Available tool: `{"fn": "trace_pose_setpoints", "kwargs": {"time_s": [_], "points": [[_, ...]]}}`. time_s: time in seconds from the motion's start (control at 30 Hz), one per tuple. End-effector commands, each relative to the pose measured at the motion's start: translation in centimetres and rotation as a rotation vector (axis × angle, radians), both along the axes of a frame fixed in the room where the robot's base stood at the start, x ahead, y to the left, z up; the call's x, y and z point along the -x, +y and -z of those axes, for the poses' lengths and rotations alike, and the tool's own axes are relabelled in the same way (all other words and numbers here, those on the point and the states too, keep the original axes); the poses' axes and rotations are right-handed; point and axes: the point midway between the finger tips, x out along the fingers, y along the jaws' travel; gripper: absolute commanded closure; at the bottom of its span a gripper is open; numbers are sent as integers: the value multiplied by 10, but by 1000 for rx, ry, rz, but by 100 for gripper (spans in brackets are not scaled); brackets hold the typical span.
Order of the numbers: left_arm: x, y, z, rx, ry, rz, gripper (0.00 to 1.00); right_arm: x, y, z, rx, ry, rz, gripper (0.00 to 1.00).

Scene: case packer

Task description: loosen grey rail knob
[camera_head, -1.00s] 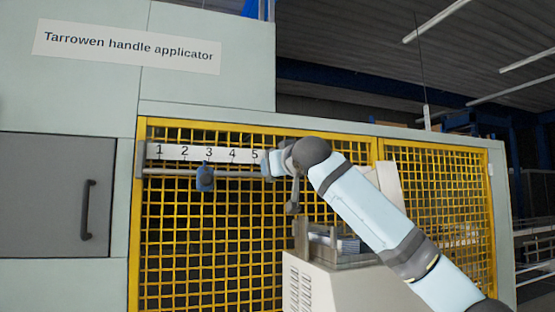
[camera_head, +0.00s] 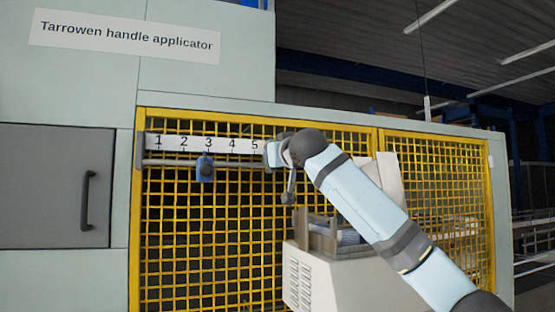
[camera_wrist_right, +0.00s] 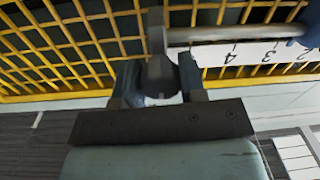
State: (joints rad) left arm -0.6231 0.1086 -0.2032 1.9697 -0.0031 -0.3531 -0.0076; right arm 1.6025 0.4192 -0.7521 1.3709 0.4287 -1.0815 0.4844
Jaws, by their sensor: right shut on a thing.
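The grey rail knob (camera_wrist_right: 162,78) is a dark grey rounded piece at the rail, seen in the right wrist view. My right gripper (camera_wrist_right: 160,82) has one finger on each side of it and is shut on it. In the head view my right gripper (camera_head: 273,154) is at the rail's right part, just right of the number 5. There the knob is hidden or too small to make out. The rail (camera_head: 172,163) runs level below a white number scale (camera_head: 195,145). My left gripper is in neither view.
A blue slider (camera_head: 205,169) sits on the rail under number 3; its blue edge also shows in the right wrist view (camera_wrist_right: 309,36). Yellow mesh guarding (camera_head: 190,250) stands behind the rail. A pale machine box (camera_head: 325,280) stands below my right arm.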

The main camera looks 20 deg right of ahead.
Motion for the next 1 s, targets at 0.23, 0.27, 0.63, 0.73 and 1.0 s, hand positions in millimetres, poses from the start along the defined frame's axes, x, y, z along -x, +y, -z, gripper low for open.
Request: {"fn": "trace_pose_setpoints", "kwargs": {"time_s": [0.23, 0.27, 0.63, 0.73, 1.0], "points": [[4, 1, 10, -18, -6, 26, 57, 0, 2, 4, -153, 7, -3, 86], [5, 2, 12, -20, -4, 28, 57, 0, 2, 4, -177, 6, -2, 86], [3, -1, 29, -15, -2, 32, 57, 0, 3, 2, -526, 19, -3, 86], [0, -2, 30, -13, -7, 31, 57, 0, 3, 2, -620, 22, -4, 86], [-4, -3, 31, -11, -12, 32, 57, 0, 3, 0, -877, 32, -2, 86]]}}
